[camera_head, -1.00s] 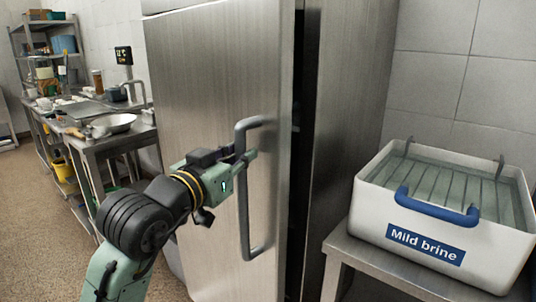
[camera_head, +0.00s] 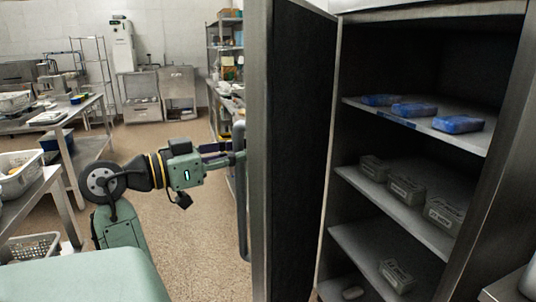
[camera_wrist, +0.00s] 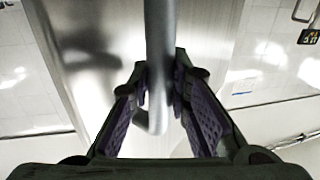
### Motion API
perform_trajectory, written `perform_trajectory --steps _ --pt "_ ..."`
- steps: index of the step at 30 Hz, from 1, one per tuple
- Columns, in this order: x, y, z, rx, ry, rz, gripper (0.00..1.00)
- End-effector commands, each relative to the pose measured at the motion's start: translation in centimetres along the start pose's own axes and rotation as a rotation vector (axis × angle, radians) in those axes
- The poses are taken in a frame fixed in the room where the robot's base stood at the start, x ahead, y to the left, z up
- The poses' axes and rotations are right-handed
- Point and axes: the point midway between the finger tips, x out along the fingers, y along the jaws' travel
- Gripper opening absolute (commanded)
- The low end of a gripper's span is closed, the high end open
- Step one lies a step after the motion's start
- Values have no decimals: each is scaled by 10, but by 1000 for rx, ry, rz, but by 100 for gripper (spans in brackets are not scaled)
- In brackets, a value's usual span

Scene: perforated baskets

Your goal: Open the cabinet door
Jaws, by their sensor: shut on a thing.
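The metal cabinet door (camera_head: 257,150) stands wide open, seen nearly edge-on in the head view, with its dark inner face (camera_head: 300,150) toward the cabinet. Its long grey bar handle (camera_head: 240,205) is on the far left side of the door. My gripper (camera_head: 238,152) is at the handle. In the wrist view the handle (camera_wrist: 158,50) runs down between the two purple-padded fingers of my gripper (camera_wrist: 160,95), which is shut on it. The cabinet interior (camera_head: 400,140) is exposed, with several shelves.
Blue packs (camera_head: 458,124) lie on the upper shelf and grey packs (camera_head: 405,188) on lower ones. A steel table (camera_head: 50,180) with a white perforated basket (camera_head: 18,172) stands at left.

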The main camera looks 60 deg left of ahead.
Motion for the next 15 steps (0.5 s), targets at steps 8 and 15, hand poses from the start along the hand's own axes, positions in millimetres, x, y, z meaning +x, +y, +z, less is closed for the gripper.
perform_trajectory --steps 8,15 --pt "-6 -12 -1 1 1 -1 0" --pt "-6 -12 -2 1 1 -2 0"
